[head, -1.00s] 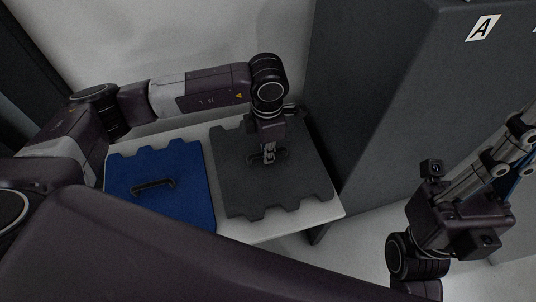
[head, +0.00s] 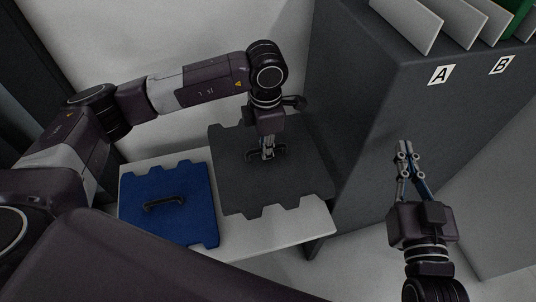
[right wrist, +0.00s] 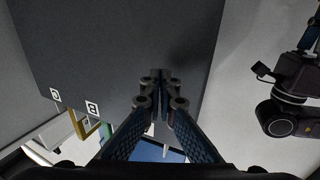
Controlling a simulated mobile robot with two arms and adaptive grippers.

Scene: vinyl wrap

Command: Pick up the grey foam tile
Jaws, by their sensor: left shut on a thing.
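The grey foam tile (head: 302,188) has notched edges and a dark handle in its middle. It is in the head view, over the right part of the white table, and appears raised off the tabletop. My left gripper (head: 268,155) points down and is shut on the tile's handle, which it partly hides. My right gripper (head: 405,150) is out to the right, apart from the tile, with its fingers together and nothing seen between them. It also shows in the right wrist view (right wrist: 159,82).
A blue foam tile (head: 195,222) with a black handle lies on the white table (head: 285,232), left of the grey tile. A tall dark grey cabinet (head: 365,150), labelled A and B, stands to the right with upright panels (head: 455,20) on top.

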